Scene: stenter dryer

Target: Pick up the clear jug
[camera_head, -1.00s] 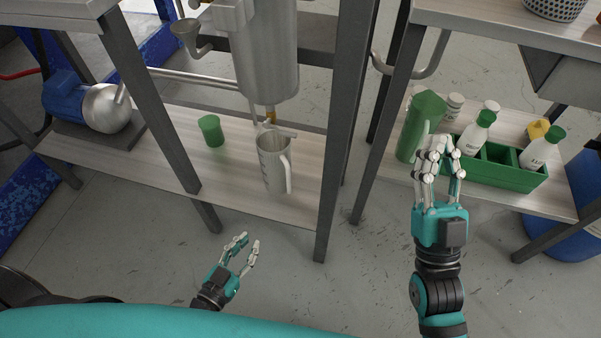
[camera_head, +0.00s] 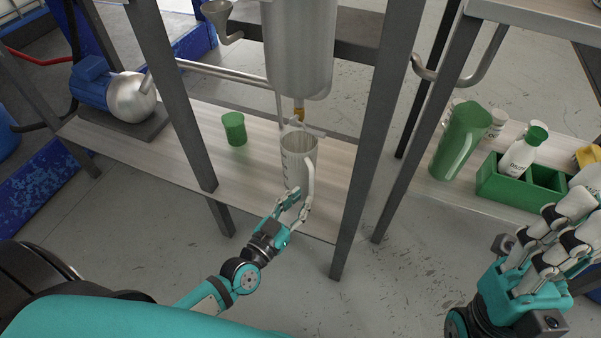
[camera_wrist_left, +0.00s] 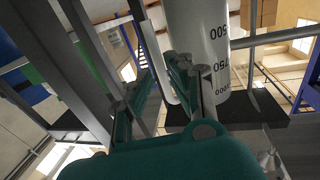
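The clear jug (camera_head: 297,165), a tall whitish measuring jug with a handle on its right side, stands upright on the wooden lower shelf (camera_head: 180,150) below a steel vessel. In the left wrist view the jug (camera_wrist_left: 196,35) shows dark volume marks. My left gripper (camera_head: 297,203) is open at the front of the jug, close to the lower end of its handle. In the left wrist view its fingers (camera_wrist_left: 165,85) are apart, with the jug just beyond them; whether they touch it cannot be told. My right gripper (camera_head: 575,225) is open and empty at the right.
A steel vessel (camera_head: 297,50) with an outlet hangs over the jug. Dark frame posts (camera_head: 375,140) flank the shelf. A green cup (camera_head: 234,128) and a blue motor pump (camera_head: 115,90) stand left. At right are a green jug (camera_head: 460,140) and a green crate (camera_head: 515,185) with bottles.

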